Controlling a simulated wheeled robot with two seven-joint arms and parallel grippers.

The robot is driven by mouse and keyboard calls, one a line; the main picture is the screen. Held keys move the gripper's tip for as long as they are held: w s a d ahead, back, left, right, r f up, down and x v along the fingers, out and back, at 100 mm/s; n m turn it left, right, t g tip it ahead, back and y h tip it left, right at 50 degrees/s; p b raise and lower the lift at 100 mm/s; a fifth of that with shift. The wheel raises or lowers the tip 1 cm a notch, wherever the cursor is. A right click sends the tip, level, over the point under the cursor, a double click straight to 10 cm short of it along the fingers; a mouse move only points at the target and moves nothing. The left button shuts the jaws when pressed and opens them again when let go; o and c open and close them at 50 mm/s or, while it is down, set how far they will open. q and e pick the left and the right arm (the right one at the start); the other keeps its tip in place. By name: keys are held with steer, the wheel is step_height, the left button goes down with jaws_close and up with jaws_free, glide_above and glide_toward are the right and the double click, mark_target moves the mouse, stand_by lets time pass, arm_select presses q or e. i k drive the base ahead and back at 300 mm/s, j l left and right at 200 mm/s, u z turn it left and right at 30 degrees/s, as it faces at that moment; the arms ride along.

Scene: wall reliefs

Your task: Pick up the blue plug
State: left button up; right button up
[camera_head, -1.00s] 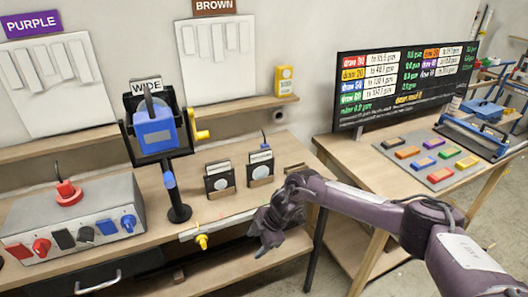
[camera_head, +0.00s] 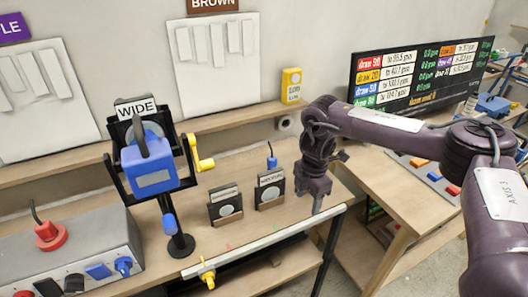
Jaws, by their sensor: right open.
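A blue plug-like piece (camera_head: 123,265) sticks out of the front of the grey box (camera_head: 88,245) at the lower left, beside a blue square (camera_head: 98,271). Another small blue piece (camera_head: 271,161) with a thin dark cord rising from it shows behind the right one of two black holders (camera_head: 270,189) on the bench. My right gripper (camera_head: 318,203) points down at the bench's right end, right of the holders. It is open, and I see nothing in it. My left gripper is out of view.
A blue device labelled WIDE (camera_head: 150,165) with a yellow crank (camera_head: 204,163) stands on the bench. A red plug (camera_head: 50,236) sits on the grey box. A dark board (camera_head: 420,75) stands on the right table.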

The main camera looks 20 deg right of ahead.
mark_target(272, 161)
steer(key=i, duration=0.9)
